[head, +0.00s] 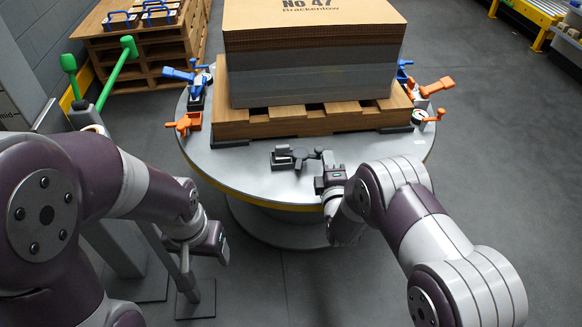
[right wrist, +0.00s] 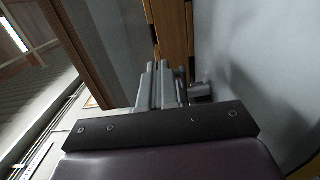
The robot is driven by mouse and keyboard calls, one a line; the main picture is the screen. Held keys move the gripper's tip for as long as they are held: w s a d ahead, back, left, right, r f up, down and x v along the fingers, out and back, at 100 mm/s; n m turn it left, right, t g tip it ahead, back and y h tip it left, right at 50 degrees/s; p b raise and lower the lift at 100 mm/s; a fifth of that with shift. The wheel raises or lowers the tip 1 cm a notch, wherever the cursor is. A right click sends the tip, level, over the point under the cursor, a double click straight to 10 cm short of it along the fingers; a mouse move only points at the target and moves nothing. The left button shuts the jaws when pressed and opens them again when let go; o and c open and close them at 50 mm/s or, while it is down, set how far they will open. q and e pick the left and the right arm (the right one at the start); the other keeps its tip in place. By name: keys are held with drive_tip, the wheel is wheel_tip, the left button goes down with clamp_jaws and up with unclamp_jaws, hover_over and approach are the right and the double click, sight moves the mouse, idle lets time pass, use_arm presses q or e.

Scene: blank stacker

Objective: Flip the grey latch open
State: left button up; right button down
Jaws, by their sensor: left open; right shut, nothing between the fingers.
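The grey latch (head: 284,158) is a small dark grey fitting on the near part of the round table top, in front of the pallet. My right gripper (head: 326,164) is shut and empty, low over the table just right of the latch. I cannot tell whether it touches the latch. In the right wrist view the closed fingers (right wrist: 161,86) show beside a small dark grey part (right wrist: 200,92), perhaps the latch. My left gripper (head: 217,245) is open and empty, off the table's near left edge; its fingers are hard to make out.
A stack of sheets (head: 312,75) stands on a wooden pallet (head: 255,122) on the round table (head: 225,165). Orange clamps (head: 186,123) and blue clamps (head: 190,75) sit at the table's sides. Green-knobbed levers (head: 122,68) rise at the left. The table's near strip is mostly clear.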

use_arm(q)
drive_tip(key=shift+r, duration=0.25)
use_arm(e)
drive_tip(key=shift+w+d, duration=0.25)
drive_tip(key=shift+w, duration=0.35)
drive_tip(key=shift+w+d, duration=0.2)
drive_tip(key=shift+w, duration=0.35)
drive_tip(key=shift+w, duration=0.1)
idle(1.0)
